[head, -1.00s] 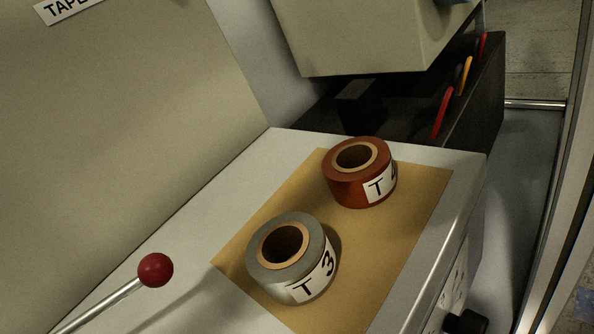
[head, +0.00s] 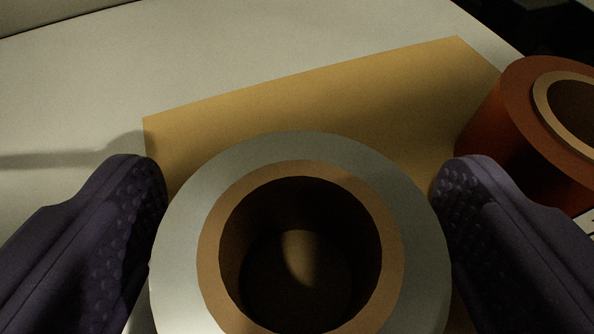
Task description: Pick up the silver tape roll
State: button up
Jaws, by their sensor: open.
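The silver tape roll (head: 300,148) lies flat on a tan mat, with its tan cardboard core and dark hole facing up at me. It fills the lower middle of the head view, and its near side is cut off by the frame. My gripper (head: 301,180) is open, with one dark, textured finger on each side of the roll. The fingers look very close to the roll's sides; I cannot tell whether they touch it.
The tan mat (head: 320,95) lies on a pale worktop (head: 250,40), which is clear behind and to the left. Something dark stands at the upper right.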

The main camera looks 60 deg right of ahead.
jog(key=c, duration=1.1)
jog(key=shift+c, duration=0.2)
